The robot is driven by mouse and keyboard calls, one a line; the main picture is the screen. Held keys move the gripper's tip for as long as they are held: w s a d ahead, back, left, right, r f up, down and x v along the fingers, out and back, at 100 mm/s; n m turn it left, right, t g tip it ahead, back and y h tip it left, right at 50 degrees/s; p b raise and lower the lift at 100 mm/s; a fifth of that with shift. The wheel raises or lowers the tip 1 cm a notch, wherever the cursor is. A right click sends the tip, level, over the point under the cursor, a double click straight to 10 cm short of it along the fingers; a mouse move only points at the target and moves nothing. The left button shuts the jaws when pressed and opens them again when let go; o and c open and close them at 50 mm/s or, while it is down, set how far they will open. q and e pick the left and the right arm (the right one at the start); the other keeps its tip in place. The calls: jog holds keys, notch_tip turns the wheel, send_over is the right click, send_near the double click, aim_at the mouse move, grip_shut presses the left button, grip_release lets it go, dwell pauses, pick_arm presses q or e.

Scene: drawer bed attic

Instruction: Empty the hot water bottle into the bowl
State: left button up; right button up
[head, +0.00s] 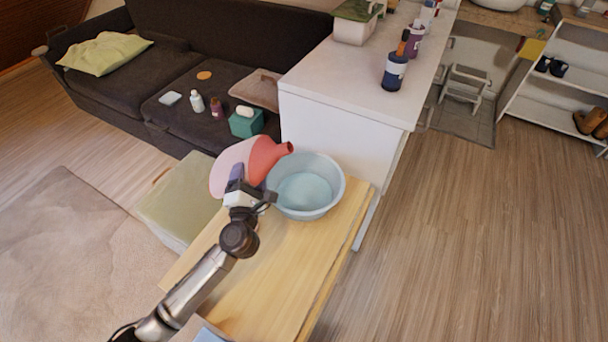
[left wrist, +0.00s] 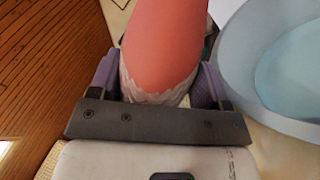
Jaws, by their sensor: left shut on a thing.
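The hot water bottle (head: 232,163) is pink with a redder neck end and is tilted, its neck pointing right toward the bowl. My left gripper (head: 238,185) is shut on it, and the left wrist view shows its red body (left wrist: 163,50) between the two purple-grey fingers. The light blue bowl (head: 306,188) stands on the wooden table, just right of my gripper; the bottle's mouth is over or near the bowl's far left rim. Liquid seems to lie in the bowl, but I see no stream. The bowl also shows in the left wrist view (left wrist: 280,60). My right gripper is out of view.
The wooden table (head: 270,270) has free room in front of the bowl. A white counter (head: 345,80) with bottles stands behind it. A green-topped box (head: 180,195) is at the left. The dark sofa (head: 120,90) holds several small items.

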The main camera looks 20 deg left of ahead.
aim_at(255, 177)
pick_arm(q)
jog(key=r+n+p, duration=0.1)
jog(key=n, duration=0.1)
jog(key=d+r+n+p, duration=0.1)
jog(key=n+p, duration=0.1)
jog(key=d+r+n+g+y+p, duration=0.1)
jog(key=n+p, duration=0.1)
jog(key=shift+w+d, duration=0.1)
jog(key=shift+w, duration=0.1)
notch_tip(255, 177, up, 6)
jog(key=n+p, duration=0.1)
jog(key=p, duration=0.1)
jog(key=n+p, duration=0.2)
jog(key=p, duration=0.1)
jog(key=n+g+p, duration=0.1)
jog(key=p, duration=0.1)
jog(key=shift+d+r+p, duration=0.15)
jog(key=shift+r+p, duration=0.1)
jog(key=shift+p, duration=0.1)
jog(key=shift+f+n, duration=0.2)
jog(key=shift+n, duration=0.4)
jog(key=shift+w+d+f+n, duration=0.1)
jog(key=shift+d+f+n, duration=0.1)
jog(key=shift+n, duration=0.4)
jog(key=shift+r, duration=0.1)
